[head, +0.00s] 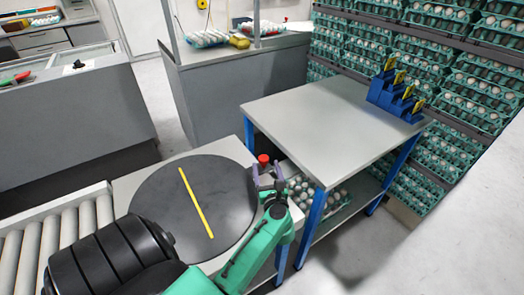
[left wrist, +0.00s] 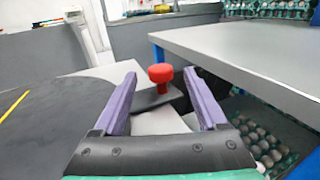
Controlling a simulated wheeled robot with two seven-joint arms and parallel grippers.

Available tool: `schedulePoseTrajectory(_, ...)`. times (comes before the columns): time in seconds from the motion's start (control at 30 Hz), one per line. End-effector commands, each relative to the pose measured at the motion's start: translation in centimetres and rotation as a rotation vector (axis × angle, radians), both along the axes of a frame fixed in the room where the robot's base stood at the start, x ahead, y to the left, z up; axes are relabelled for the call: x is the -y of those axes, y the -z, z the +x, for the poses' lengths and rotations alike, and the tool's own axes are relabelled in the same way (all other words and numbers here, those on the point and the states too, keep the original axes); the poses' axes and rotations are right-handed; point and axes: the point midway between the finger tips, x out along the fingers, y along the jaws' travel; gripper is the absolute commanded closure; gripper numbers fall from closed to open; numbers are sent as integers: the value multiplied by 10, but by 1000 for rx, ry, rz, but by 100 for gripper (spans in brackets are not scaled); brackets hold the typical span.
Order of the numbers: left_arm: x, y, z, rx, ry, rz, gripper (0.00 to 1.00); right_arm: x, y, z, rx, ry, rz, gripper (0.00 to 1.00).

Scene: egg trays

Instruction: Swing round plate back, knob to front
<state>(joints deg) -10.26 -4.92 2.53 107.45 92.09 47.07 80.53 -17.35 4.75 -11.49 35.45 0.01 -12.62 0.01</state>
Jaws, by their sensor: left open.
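The round plate (head: 160,208) is a dark grey disc with a yellow stripe (head: 195,203), lying on a light stand beside the roller conveyor. Its edge also shows in the left wrist view (left wrist: 60,108). The red knob (head: 263,159) stands upright on a dark tab at the plate's far right edge; in the left wrist view the knob (left wrist: 160,74) is ahead, between the finger lines. My left gripper (head: 268,178) is open, just short of the knob, with its purple fingers (left wrist: 160,84) apart and empty. My right gripper is in neither view.
A grey table (head: 310,120) with blue legs stands close on the right, bearing a blue stepped holder (head: 393,95). Egg trays sit on its lower shelf (head: 335,205) and on racks (head: 440,60) behind. Conveyor rollers (head: 50,235) are at lower left.

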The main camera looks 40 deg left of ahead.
Motion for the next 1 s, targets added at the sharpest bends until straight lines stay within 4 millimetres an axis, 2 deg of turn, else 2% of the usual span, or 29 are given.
schedulePoseTrajectory(0.1,-26,0,22,3,-1,4,25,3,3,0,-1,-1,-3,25)
schedulePoseTrajectory(0.3,-56,1,46,0,1,2,25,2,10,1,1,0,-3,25)
schedulePoseTrajectory(0.63,-63,0,52,-1,1,1,25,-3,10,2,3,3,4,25)
schedulePoseTrajectory(0.67,-63,0,52,-1,1,1,33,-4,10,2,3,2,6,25)
schedulePoseTrajectory(0.7,-63,0,52,-1,1,1,48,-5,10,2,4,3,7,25)
schedulePoseTrajectory(0.83,-62,0,52,-1,1,1,98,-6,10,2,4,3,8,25)
schedulePoseTrajectory(1.0,-62,0,51,-1,1,1,100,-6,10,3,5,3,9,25)
